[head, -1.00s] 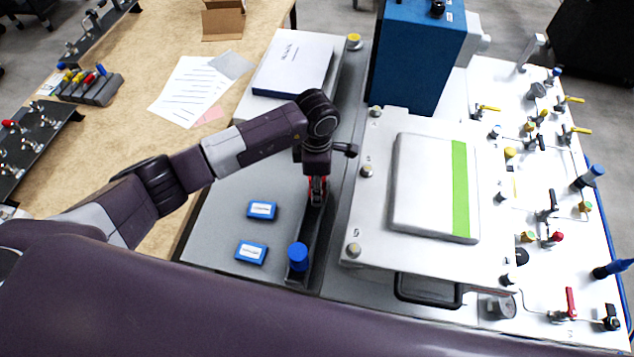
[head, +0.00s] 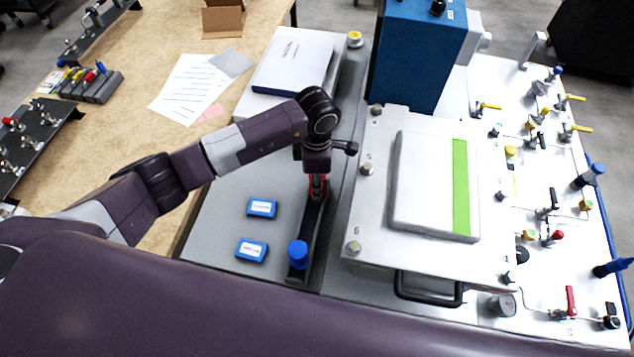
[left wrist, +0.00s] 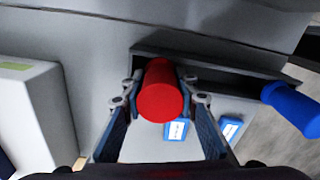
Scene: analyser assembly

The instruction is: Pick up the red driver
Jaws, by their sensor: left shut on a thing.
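The red driver (left wrist: 160,95) shows in the left wrist view as a red cylinder between the two fingers of my left gripper (left wrist: 160,110), which is shut on it. In the head view my left gripper (head: 317,185) points down over the dark narrow holder (head: 312,225), and a bit of red shows between its fingers. The driver's lower part is hidden, so I cannot tell if it is clear of the holder. The right gripper is not in view.
A blue driver (head: 298,254) stands at the near end of the holder. Two blue boxes (head: 262,208) (head: 251,250) lie left of it. A white plate assembly (head: 430,190) is close on the right, with a blue block (head: 415,60) behind. A white box (head: 292,62) lies at the back.

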